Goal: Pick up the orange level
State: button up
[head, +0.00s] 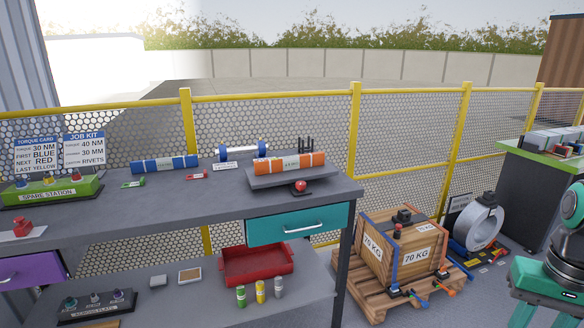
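An orange bar with white bands and a small label (290,163), which looks like the orange level, lies lengthwise on a grey raised plate (270,182) at the right end of the workbench. Its whole front side shows. A red knob (300,186) is at the front of the plate, and dark upright pegs (306,145) stand just behind the bar.
A blue banded bar (164,164), a blue-ended roller (242,151) and small green (133,183) and red (197,176) items lie on the workbench (200,205). A strapped crate on a pallet (375,293) stands to its right. A yellow-framed mesh fence (410,140) runs behind.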

aim_at(261, 167)
jog(key=z, duration=0.05)
jog(key=i, duration=1)
jog(key=u, duration=0.05)
